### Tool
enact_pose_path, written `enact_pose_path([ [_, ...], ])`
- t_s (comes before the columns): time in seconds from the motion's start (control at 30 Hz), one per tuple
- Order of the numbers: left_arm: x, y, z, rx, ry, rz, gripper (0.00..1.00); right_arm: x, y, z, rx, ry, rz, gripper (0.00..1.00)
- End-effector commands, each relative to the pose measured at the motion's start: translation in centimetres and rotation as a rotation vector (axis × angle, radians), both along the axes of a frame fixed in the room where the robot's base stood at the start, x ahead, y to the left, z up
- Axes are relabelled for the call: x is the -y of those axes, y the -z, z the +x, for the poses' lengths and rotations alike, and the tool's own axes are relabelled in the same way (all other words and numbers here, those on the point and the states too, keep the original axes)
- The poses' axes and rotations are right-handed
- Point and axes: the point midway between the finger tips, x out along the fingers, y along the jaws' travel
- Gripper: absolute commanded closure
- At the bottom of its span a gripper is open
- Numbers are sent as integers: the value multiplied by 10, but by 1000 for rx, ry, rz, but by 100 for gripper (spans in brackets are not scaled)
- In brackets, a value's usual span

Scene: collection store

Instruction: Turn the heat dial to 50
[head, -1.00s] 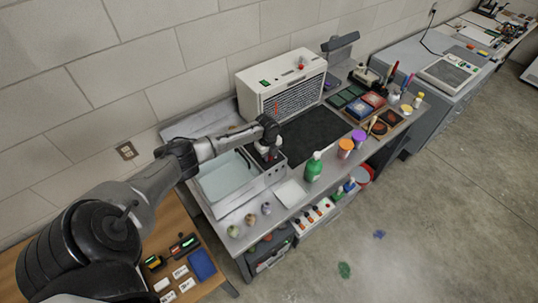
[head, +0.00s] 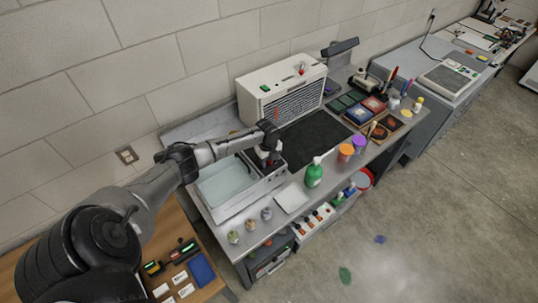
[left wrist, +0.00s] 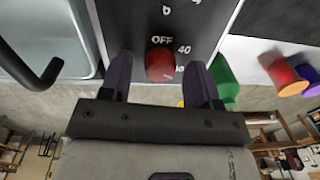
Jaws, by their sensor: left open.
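The heat dial (left wrist: 160,64) is a small red knob on a dark panel, seen in the left wrist view. "OFF" is printed above it and "40" at its upper right. Another label at its lower right is partly hidden. A faint pale mark shows low on the knob; its exact setting is unclear. My left gripper (left wrist: 160,84) is open, with one dark finger on each side of the dial and gaps visible. My right gripper is not in view.
A water-filled tray (head: 225,182) lies left of the gripper. A white heater box (head: 283,88) stands behind. A white square (head: 292,197), a green bottle (head: 314,174) and orange and purple pots stand to the right. Small jars (head: 250,221) line the front edge.

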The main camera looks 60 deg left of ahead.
Motion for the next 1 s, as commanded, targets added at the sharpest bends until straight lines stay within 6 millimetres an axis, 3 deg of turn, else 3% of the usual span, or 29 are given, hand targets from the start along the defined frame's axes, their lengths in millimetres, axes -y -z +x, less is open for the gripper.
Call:
enact_pose_path([
  [0.17,-1,-20,-1,3,2,2,44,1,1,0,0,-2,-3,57],
  [0.6,-1,-102,-5,3,1,3,44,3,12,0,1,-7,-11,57],
  [0.8,0,-126,-7,2,1,2,44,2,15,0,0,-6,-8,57],
  [1.0,0,-135,-7,1,0,0,44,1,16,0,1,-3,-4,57],
])
